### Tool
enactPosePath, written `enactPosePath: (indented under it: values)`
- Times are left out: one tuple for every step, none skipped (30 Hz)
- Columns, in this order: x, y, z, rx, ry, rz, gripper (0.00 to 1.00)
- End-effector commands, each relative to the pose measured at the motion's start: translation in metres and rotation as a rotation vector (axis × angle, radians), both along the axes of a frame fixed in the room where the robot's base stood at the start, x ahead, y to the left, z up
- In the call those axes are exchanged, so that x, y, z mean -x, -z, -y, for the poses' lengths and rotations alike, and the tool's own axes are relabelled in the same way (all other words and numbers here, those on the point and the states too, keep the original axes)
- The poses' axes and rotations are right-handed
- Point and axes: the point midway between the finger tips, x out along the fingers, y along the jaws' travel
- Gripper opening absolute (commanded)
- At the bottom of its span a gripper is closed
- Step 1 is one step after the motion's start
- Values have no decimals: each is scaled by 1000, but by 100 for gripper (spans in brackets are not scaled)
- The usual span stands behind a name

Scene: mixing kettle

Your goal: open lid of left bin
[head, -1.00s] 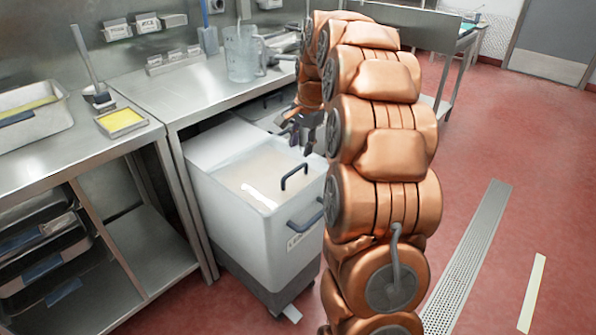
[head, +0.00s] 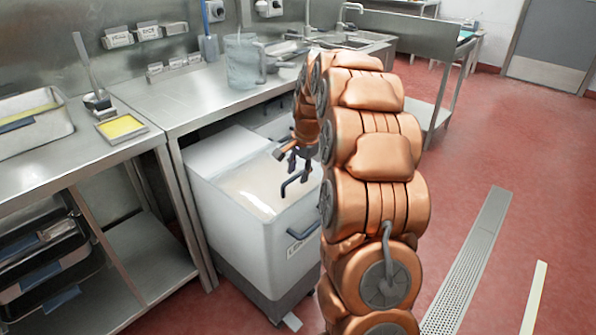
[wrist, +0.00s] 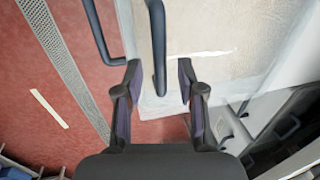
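The white bin (head: 245,240) stands under the steel table, with a pale, see-through lid (head: 238,186) lying flat on top. A dark bar handle (head: 292,184) rises from the lid; it also shows in the wrist view (wrist: 157,45). My gripper (head: 292,157) points down just above this handle in the head view. In the wrist view, my gripper (wrist: 158,82) is open. The lid handle's lower end lies between its fingertips in the picture, with a gap on each side. I cannot tell whether the fingers are low enough to straddle the bar.
A second dark handle (head: 304,226) sits on the bin's front wall. The steel table (head: 200,102) overhangs the bin's back part and carries a clear jug (head: 243,62). A floor drain (head: 468,260) runs along the open red floor at right.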

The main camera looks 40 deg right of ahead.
Motion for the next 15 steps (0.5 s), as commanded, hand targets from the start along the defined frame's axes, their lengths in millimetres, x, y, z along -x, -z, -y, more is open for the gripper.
enactPosePath:
  values:
    - [0,0,0,0,0,0,39]
    - [0,0,0,0,0,0,39]
    - [0,0,0,0,0,0,36]
    - [0,0,0,0,0,0,33]
    - [0,0,0,0,0,0,30]
    - [0,0,0,0,0,0,26]
    - [0,0,0,0,0,0,22]
    - [0,0,0,0,0,0,19]
    - [0,0,0,0,0,0,15]
    - [0,0,0,0,0,0,12]
    - [0,0,0,0,0,0,9]
    - [0,0,0,0,0,0,5]
    - [0,0,0,0,0,0,2]
    - [0,0,0,0,0,0,0]
    - [0,0,0,0,0,0,0]
